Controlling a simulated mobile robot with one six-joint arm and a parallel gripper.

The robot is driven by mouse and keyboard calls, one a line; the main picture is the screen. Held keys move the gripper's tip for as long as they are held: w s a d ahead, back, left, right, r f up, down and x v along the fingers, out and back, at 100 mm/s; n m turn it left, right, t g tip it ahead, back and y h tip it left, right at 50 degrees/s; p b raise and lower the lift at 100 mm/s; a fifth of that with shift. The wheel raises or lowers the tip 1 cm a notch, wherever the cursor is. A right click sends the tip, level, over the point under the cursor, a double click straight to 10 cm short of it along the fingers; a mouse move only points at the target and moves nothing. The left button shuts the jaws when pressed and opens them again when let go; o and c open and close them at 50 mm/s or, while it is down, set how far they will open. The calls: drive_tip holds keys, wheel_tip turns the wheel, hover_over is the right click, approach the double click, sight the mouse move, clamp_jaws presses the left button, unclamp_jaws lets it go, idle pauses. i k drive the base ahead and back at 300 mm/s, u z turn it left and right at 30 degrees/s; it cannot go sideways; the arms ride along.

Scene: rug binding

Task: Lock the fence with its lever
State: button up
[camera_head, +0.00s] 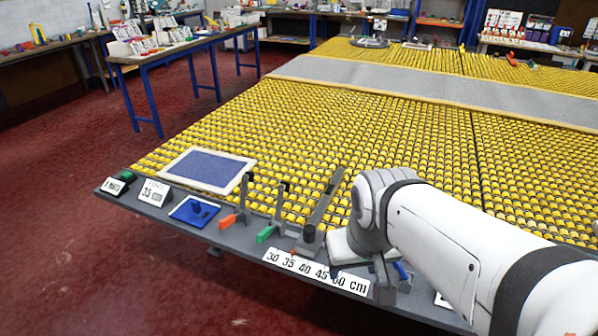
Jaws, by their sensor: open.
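A long dark grey bar (326,200), which looks like the fence, lies over the rollers at the table's front edge. A dark knob (309,233) stands at its near end. To its left are an orange-handled lever (229,220) and a green-handled lever (265,233), each beside a dark upright post. A blue handle (402,270) shows partly behind my arm, next to a grey block. I cannot tell which lever locks the fence. My gripper (336,270) is small and mostly hidden below my white wrist, just right of the bar's near end, open. No held object shows.
A scale plate (315,272) marked in cm lies along the front ledge. A white-framed blue panel (207,169), a blue tray (194,211) and small signs sit to the left. Yellow rollers and a grey strip (450,90) fill the table. Red floor is free at left.

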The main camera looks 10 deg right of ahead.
sight(406, 278)
drive_tip(key=z, duration=0.75)
drive_tip(key=k, duration=1.35)
drive_tip(key=z, duration=0.3)
drive_tip(key=i, duration=0.95)
drive_tip(key=z, duration=0.45)
